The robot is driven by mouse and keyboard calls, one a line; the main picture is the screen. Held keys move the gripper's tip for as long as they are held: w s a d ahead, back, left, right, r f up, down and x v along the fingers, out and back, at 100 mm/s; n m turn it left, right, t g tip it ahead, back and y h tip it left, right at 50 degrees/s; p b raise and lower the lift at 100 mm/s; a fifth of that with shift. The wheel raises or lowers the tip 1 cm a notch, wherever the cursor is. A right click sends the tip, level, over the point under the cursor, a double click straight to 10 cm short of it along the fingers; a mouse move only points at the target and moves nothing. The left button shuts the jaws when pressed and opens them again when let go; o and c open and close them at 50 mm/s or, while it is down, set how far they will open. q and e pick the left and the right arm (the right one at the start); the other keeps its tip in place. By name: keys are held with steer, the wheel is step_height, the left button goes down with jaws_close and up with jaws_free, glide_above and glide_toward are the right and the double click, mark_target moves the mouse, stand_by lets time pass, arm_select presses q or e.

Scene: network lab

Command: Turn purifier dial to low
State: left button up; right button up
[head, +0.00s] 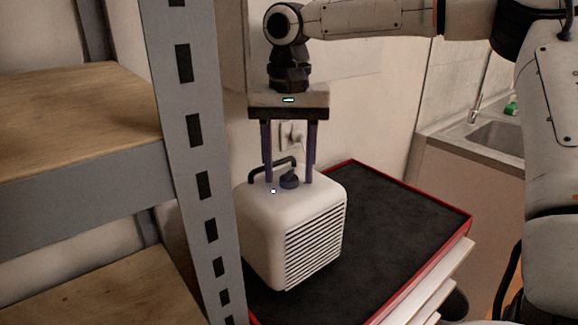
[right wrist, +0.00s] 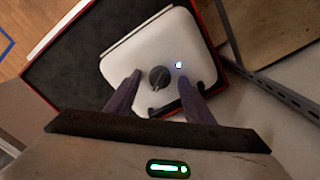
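The white air purifier (head: 295,230) stands on the dark top of a red-edged cabinet, with a slatted grille on its front right side. Its dark dial (head: 289,181) is on the top face, beside a black carry handle (head: 262,168). In the right wrist view the round dial (right wrist: 159,77) shows a pointer ridge, and a small light (right wrist: 178,65) glows beside it. My right gripper (head: 290,183) points down over the top, its two purple fingers apart on either side of the dial. It is open, and no contact with the dial shows. My left gripper is not in view.
A grey metal shelf post (head: 190,130) with wooden shelves stands close on the left of the purifier. The black cabinet top (head: 385,225) is bare to the right. A wall socket (head: 291,135) is behind, and a sink (head: 497,137) is at the right.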

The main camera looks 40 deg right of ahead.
mark_target(289, 172)
step_height(289, 172, up, 10)
steer(key=shift+r, duration=0.15)
stand_by(0.5)
stand_by(0.5)
